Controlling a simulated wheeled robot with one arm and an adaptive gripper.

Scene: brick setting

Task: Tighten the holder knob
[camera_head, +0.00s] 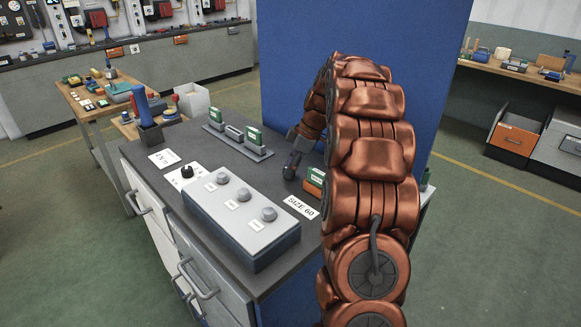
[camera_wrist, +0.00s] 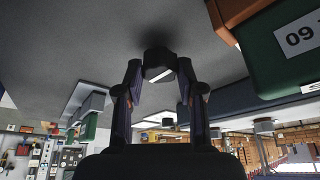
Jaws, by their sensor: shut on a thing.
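My gripper (camera_wrist: 160,76) points at the dark grey bench top (camera_head: 262,112). Its two fingers are shut on a small dark knob (camera_wrist: 158,58) with a white line on its face, one finger on each side. In the head view my gripper (camera_head: 291,166) is low over the bench, left of a green and orange block (camera_head: 316,177); the gripped knob cannot be made out there. The block, marked 60, also shows close by at the upper right of the wrist view (camera_wrist: 285,50). A "SIZE 60" label (camera_head: 300,207) lies in front of it.
A grey box with several round buttons (camera_head: 240,213) stands at the front. A rack with green blocks (camera_head: 238,141) is behind it. A black knob on a white plate (camera_head: 187,172) is at the left. A blue panel (camera_head: 300,60) rises behind my arm.

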